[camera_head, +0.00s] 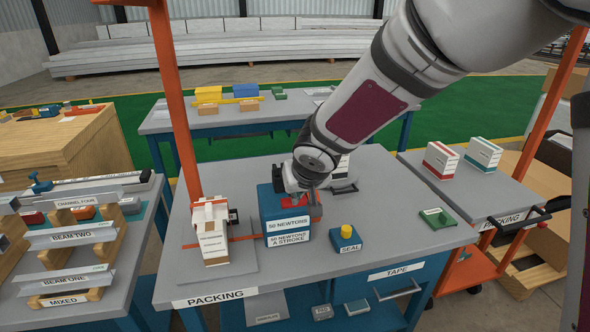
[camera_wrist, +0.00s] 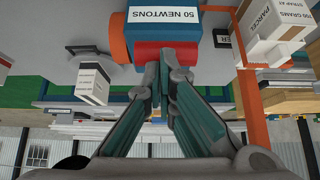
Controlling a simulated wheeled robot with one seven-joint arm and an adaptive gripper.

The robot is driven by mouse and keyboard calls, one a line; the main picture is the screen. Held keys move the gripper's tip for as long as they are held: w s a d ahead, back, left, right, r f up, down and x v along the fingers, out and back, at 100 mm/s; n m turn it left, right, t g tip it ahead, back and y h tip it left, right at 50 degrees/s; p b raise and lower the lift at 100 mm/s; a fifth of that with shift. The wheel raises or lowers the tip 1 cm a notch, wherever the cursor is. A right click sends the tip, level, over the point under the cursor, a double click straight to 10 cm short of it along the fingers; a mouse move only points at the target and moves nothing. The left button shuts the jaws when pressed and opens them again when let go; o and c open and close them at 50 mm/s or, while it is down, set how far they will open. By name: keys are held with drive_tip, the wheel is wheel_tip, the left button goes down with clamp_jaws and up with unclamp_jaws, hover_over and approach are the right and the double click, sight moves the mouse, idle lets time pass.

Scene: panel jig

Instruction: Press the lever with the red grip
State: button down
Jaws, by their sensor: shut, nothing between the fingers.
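A blue press box (camera_head: 271,205) labelled "50 NEWTONS A STROKE" stands on the grey packing table. In the wrist view, which is upside down, the red grip (camera_wrist: 205,47) is a wide bar under the "50 NEWTONS" label. My gripper's fingertips (camera_wrist: 164,62) are together and empty, and they overlap the red bar's edge. I cannot tell whether they touch it. The lever's arm is mostly hidden.
A white parcel (camera_head: 211,240) stands left of the box. A yellow-topped seal button (camera_head: 347,233) stands to the right. An orange post (camera_head: 176,110) rises at the table's left. The table's right part is mostly clear, apart from a green tray (camera_head: 437,217).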

drive_tip(key=shift+s+d+f+b, duration=0.1)
drive_tip(key=shift+s+f+b, duration=0.1)
drive_tip(key=shift+f+b, duration=1.1)
drive_tip(key=shift+s+f+b, duration=0.15)
drive_tip(key=shift+f+b, duration=0.75)
drive_tip(key=shift+b, duration=0.75)
drive_tip(key=s+f+p+v, duration=0.1)
drive_tip(key=p+v, duration=0.4)
drive_tip(key=v, duration=0.8)
drive_tip(key=shift+s+d+f, duration=0.15)
drive_tip(key=shift+s+d, duration=0.1)
drive_tip(key=shift+s, duration=0.1)
drive_tip(key=shift+w, duration=0.1)
